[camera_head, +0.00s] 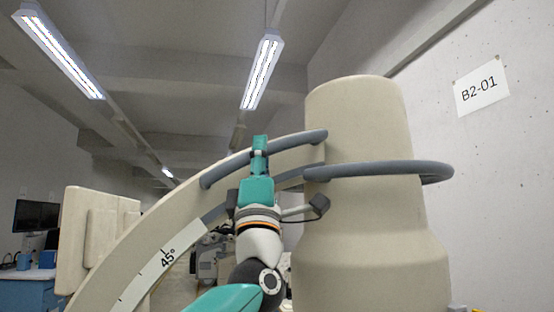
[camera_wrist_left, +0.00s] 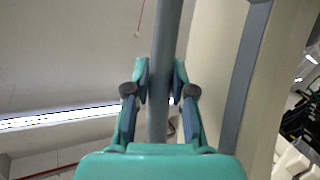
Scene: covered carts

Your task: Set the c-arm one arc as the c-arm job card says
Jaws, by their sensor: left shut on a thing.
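The c-arm's arc (camera_head: 105,265) is a cream curved beam rising from lower left to the cream c-arm housing (camera_head: 365,235). A white scale strip (camera_head: 185,245) on it shows a tick marked 45°; the pointer cannot be made out. A grey handle bar (camera_head: 222,174) runs along the arc's upper edge. My left gripper (camera_head: 260,145) is shut on this bar. In the left wrist view the bar (camera_wrist_left: 168,40) passes between the fingers of my left gripper (camera_wrist_left: 160,80). My right gripper and the job card are not in view.
A grey ring rail (camera_head: 437,171) surrounds the housing. A cream panel block (camera_head: 92,235) stands at the arc's left. A monitor (camera_head: 35,216) and blue cabinet (camera_head: 27,288) are at far left. A sign B2-01 (camera_head: 481,90) hangs on the right wall.

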